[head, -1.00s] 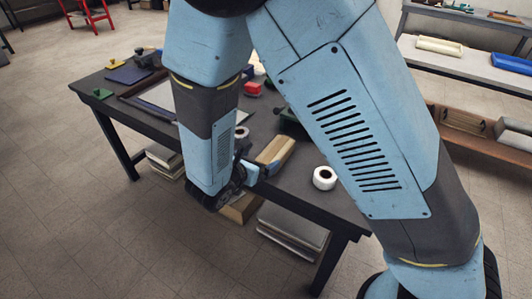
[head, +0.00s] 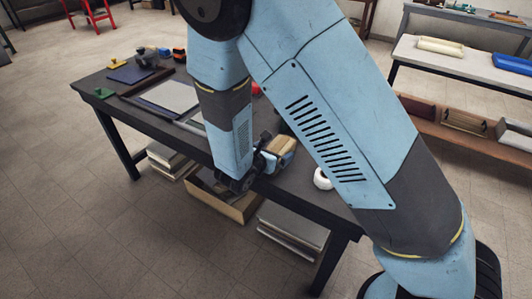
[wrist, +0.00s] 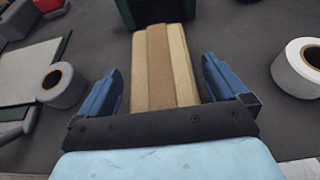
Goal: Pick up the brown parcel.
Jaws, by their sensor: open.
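The brown parcel (wrist: 165,65) lies on the dark table, a long tan block with a lighter strip along one side. In the wrist view it runs away from me between the two blue fingers of my gripper (wrist: 162,90). The fingers are open, one on each side, with a gap between each finger and the parcel. The parcel's near end is hidden behind the dark gripper body. In the head view the parcel (head: 282,146) shows beside my gripper (head: 272,155), partly covered by it and my arm.
In the wrist view a white tape roll (wrist: 298,68) lies to the right and a grey roll (wrist: 62,85) to the left. A green object (wrist: 155,10) stands at the parcel's far end. A framed panel (wrist: 30,70) lies at the far left.

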